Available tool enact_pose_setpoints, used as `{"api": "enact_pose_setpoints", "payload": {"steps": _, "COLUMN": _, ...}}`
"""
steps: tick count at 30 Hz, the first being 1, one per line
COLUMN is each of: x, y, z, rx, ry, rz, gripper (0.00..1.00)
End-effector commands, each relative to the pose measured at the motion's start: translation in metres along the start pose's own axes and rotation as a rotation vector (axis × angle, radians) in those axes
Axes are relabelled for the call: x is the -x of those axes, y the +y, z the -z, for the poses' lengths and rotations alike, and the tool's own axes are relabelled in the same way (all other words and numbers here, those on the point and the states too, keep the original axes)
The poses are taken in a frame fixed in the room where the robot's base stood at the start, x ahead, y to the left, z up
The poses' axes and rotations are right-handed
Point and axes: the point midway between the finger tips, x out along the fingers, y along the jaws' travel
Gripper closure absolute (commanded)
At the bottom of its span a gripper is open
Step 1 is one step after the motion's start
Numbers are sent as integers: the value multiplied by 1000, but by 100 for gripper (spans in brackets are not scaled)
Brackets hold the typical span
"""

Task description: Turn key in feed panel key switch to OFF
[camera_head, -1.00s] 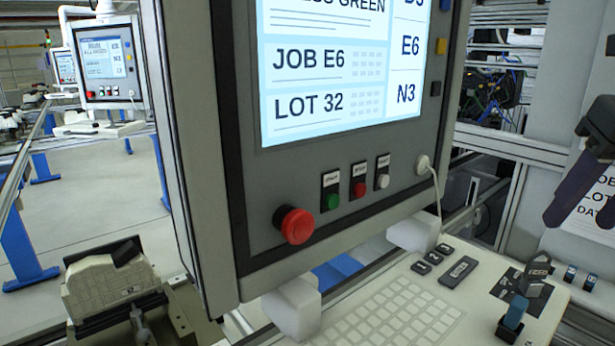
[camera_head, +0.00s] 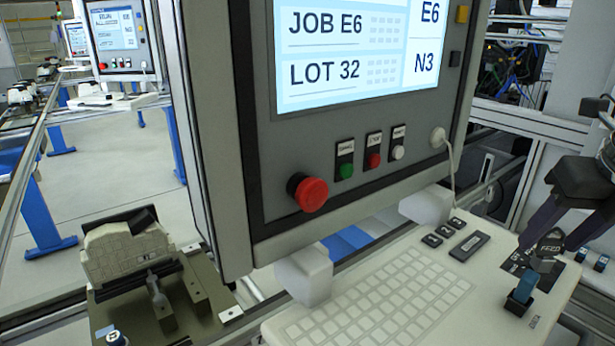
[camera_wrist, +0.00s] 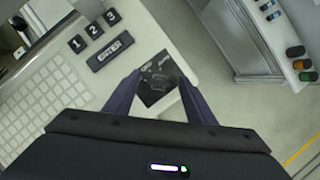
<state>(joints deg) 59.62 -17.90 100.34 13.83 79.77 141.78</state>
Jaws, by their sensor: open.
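The feed panel key switch is a dark plate (camera_head: 514,264) on the white console at right. A dark key with a tag lettered FEED (camera_head: 548,246) stands up from it. My gripper (camera_head: 553,236) is at the right edge of the head view, pointing down, its dark fingers apart on either side of the key. In the wrist view the fingertips (camera_wrist: 158,77) flank the dark plate (camera_wrist: 152,94), with the key between them, small and dark. Contact between fingers and key cannot be made out. The key's switch position is not readable.
A keyboard (camera_head: 375,300) and the 1-2-3 and ENTER keys (camera_head: 469,246) lie left. The screen cabinet with a red emergency button (camera_head: 308,192) rises behind. Coloured knobs (camera_wrist: 301,64) show at right in the wrist view.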

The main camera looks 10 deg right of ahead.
Motion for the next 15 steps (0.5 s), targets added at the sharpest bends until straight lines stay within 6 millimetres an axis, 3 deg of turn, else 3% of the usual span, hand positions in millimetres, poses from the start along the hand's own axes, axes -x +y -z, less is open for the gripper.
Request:
{"api": "enact_pose_setpoints", "payload": {"steps": 6, "x": -17, "y": 0, "z": 0, "rx": 1, "ry": 0, "rz": -1, "gripper": 50}}
{"api": "enact_pose_setpoints", "payload": {"steps": 15, "x": -18, "y": 0, "z": 0, "rx": 1, "ry": 0, "rz": 0, "gripper": 50}}
